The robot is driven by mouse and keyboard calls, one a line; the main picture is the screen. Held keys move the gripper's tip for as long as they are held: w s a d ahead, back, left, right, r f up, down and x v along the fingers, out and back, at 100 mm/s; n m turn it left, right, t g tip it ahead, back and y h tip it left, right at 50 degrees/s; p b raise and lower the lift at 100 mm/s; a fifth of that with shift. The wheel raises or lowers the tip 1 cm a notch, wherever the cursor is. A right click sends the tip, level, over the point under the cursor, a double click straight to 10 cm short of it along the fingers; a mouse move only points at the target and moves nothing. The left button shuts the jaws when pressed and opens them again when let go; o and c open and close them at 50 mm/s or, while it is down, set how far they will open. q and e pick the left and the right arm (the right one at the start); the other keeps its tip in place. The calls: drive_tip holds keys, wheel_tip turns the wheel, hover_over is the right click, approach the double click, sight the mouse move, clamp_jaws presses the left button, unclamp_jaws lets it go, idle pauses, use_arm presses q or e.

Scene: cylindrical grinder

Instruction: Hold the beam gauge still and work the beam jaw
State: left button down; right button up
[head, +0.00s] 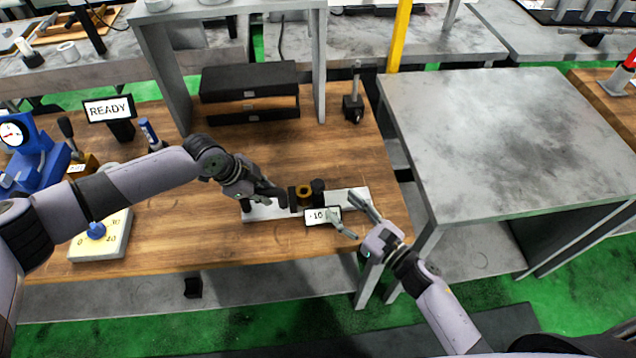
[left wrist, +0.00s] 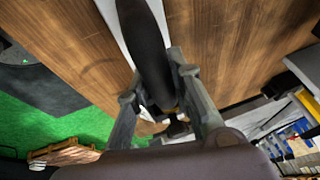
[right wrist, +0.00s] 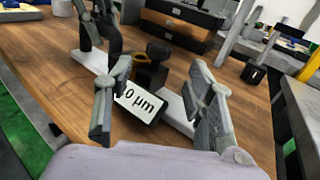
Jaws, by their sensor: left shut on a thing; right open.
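The beam gauge lies on the wooden bench as a pale flat beam (head: 263,213) with dark upright parts, a brass-coloured ring (head: 304,196) and a white display (head: 321,216). In the right wrist view the display (right wrist: 141,102) ends in "0 µm". My left gripper (head: 268,196) is shut on a dark part at the gauge's left end; in the left wrist view this dark part (left wrist: 148,50) runs between its fingers. My right gripper (head: 352,214) is open and empty at the gauge's right end, fingers spread either side of the display. Which dark upright (head: 318,187) is the beam jaw is unclear.
A black drawer box (head: 249,80) and a small stand (head: 353,107) are at the bench's back. A READY sign (head: 109,109) and a dial block (head: 98,245) stand at left. A grey table (head: 510,130) stands right, across a gap. The wood before the gauge is clear.

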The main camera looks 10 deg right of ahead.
sight(323, 189)
drive_tip(key=x, duration=0.9)
drive_tip(key=shift+w+a, duration=0.25)
clamp_jaws()
idle(0.5)
